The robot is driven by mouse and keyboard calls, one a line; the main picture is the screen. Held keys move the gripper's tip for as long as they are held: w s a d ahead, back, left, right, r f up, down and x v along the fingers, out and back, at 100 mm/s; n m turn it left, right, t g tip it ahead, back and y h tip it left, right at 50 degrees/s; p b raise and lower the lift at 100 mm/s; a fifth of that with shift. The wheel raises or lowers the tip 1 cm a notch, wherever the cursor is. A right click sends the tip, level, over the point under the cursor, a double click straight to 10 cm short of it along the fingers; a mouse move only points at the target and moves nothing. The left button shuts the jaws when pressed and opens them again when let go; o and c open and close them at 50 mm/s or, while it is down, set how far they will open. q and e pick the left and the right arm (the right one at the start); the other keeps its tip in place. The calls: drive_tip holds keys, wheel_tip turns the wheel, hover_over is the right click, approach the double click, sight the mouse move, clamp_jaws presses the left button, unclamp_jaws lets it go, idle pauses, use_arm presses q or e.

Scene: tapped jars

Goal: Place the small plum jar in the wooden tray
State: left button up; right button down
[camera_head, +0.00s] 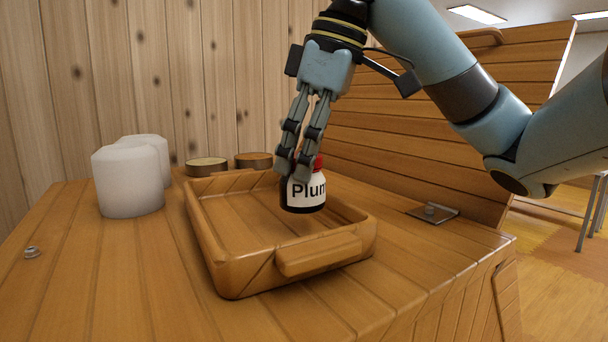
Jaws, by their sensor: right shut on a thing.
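The small plum jar (304,196) is dark with a red lid and a white label that reads "Plum", cut off at the edge. My right gripper (294,172) comes down from above and is shut on the jar near its lid; its fingers hide part of the lid. The jar is upright over the right part of the wooden tray (222,262). I cannot tell whether its base touches the tray floor. The tray is otherwise empty, with a handle at its front. My left gripper is not in view.
Two white cylinders (128,182) stand left of the tray. Two low round tins (207,167) sit behind it. A metal plate (432,213) lies on the wooden top at right, near a slatted wooden panel (400,150).

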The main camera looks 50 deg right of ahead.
drive_tip(key=shift+f+b, duration=0.8)
drive_tip(key=shift+f, duration=1.05)
drive_tip(key=shift+f, duration=0.1)
drive_tip(key=c, duration=0.6)
unclamp_jaws()
drive_tip(key=shift+c, duration=0.2)
drive_tip(key=p+v, duration=0.2)
drive_tip(key=v, duration=1)
